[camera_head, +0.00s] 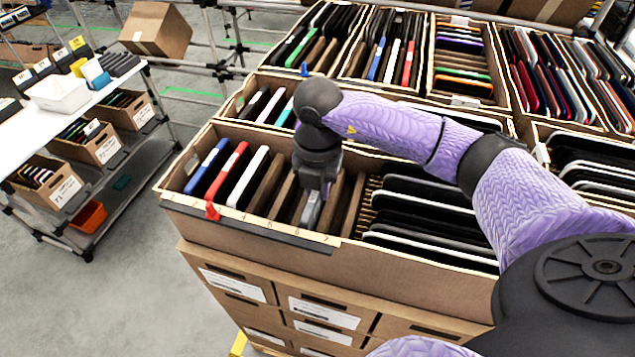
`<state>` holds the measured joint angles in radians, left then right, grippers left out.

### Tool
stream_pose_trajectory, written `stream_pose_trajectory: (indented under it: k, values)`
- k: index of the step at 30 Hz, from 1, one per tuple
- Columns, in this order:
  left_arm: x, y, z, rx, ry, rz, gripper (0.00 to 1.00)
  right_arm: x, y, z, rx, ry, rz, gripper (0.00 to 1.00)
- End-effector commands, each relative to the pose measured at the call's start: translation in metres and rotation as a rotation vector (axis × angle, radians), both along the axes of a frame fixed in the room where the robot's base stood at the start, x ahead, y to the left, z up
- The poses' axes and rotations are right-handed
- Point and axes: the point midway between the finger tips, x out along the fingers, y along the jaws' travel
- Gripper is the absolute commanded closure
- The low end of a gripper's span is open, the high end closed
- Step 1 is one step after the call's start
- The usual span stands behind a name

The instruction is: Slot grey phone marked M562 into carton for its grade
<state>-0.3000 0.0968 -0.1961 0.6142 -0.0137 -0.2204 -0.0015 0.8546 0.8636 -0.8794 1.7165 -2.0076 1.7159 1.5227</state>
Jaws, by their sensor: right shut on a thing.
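My right gripper (316,190) points down over the front carton (330,262) and is shut on a grey phone (309,212). The phone is upright, among the cardboard dividers. I cannot tell how deep it sits in its slot, and its marking is too small to read. To its left stand a blue phone (206,168), a red phone (228,172) and a white phone (248,178). Bare brown dividers (268,186) lie between them and the gripper. My left gripper is not in view.
Dark phones (425,215) fill the right part of the front carton. A red clip (212,210) sits on its front rim. More filled cartons (462,60) stand behind and right. A shelf cart with a white bin (58,92) is at left, across open floor.

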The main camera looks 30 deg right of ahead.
Motion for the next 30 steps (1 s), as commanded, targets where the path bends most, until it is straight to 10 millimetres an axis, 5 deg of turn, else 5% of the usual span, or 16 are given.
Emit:
stream_pose_trajectory:
  k: [30]
  values:
    - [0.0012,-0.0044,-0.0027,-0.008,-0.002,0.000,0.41,0.0000,0.0000,-0.0047,0.000,0.000,0.000,1.00]
